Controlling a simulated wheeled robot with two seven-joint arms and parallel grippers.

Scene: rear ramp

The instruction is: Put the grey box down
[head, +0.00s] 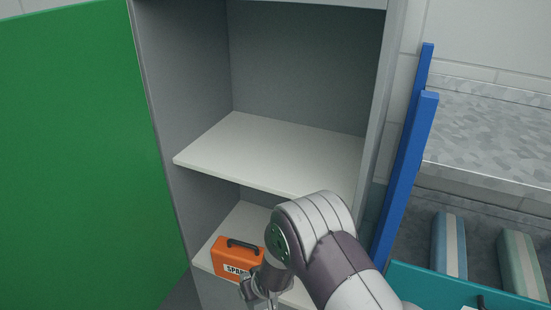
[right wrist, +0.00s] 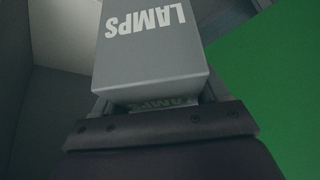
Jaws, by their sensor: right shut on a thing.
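The grey box (right wrist: 150,58), marked "LAMPS", fills the upper middle of the right wrist view, its lettering upside down there. My right gripper (right wrist: 155,108) is shut on it. In the head view my right gripper (head: 262,294) is at the bottom centre, in front of the lower shelf (head: 245,218) of the cabinet. My forearm and wrist hide part of that shelf. I cannot make out the grey box in the head view, nor tell whether it touches a shelf. My left gripper is not in view.
An orange box (head: 231,262) with a black handle stands on the lower shelf, close to my right gripper. The upper shelf (head: 262,150) is bare. A green door (head: 75,150) stands at the left. Blue posts (head: 410,160) and a teal bin (head: 440,287) are at the right.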

